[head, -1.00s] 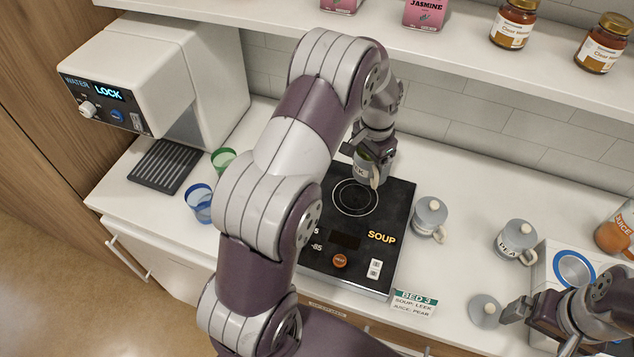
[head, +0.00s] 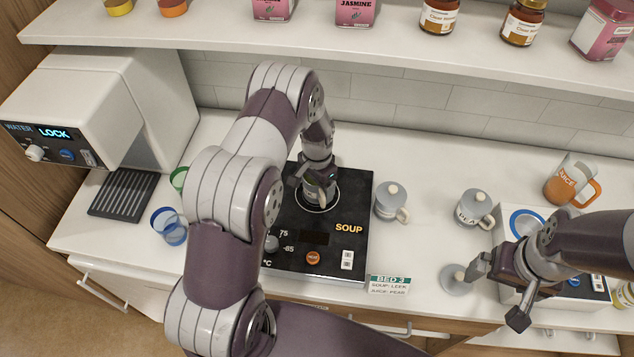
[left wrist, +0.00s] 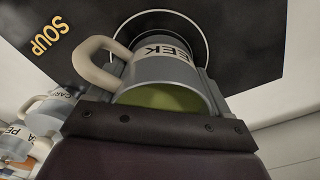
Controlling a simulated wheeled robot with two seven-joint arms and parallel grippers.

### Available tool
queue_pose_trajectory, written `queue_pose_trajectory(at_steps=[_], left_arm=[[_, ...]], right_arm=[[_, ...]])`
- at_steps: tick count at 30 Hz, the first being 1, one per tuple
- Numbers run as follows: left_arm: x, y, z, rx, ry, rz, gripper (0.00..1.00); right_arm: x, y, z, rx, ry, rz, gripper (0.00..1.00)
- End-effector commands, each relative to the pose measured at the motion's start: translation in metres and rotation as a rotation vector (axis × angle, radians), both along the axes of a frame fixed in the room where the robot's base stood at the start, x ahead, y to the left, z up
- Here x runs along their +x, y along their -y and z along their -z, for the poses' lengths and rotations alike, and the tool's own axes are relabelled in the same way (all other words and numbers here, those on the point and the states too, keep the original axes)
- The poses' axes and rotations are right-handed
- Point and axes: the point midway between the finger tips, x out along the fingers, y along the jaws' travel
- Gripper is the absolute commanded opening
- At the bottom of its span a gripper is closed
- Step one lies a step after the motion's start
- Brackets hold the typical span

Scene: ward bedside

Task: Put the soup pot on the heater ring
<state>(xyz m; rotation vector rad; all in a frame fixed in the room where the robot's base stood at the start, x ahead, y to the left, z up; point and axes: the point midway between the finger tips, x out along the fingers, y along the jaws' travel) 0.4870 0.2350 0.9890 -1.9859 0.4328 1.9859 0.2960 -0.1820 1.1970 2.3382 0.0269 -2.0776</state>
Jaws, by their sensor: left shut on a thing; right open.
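The soup pot (left wrist: 165,72) is a grey-blue mug-like pot with a cream handle, green contents and a label reading "EEK" in the left wrist view. My left gripper (head: 317,178) is shut on it and mostly hides it in the head view. The pot is over the heater ring (head: 334,203), the white circle on the black hotplate (head: 350,255). The ring also shows behind the pot in the left wrist view (left wrist: 203,33). I cannot tell whether the pot touches the plate. My right gripper (head: 497,292) is open and empty, beside a grey lid (head: 455,281).
Two lidded grey pots (head: 389,200) (head: 474,207) stand right of the hotplate. A "BED 3" card (head: 388,285) reads soup leek, juice pear. A juice jug (head: 571,181) is at the right. Cups (head: 168,226) and a water dispenser (head: 95,100) are left. A shelf (head: 400,55) overhangs the back.

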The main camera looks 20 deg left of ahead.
Motion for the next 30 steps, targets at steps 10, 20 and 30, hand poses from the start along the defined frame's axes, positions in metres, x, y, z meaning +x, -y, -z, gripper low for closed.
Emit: queue_pose_trajectory(at_steps=[10,20,30], left_arm=[[0.0,0.0,0.003,0.0,0.0,0.0,1.0],[0.001,0.0,-0.022,0.001,0.006,0.0,1.0],[0.001,0.0,-0.094,0.001,0.005,0.0,1.0]], right_arm=[[0.0,0.0,0.003,0.0,0.0,0.0,1.0],[0.0,0.0,0.013,0.0,0.0,0.0,1.0],[0.0,0.0,0.038,0.0,0.0,0.0,1.0]])
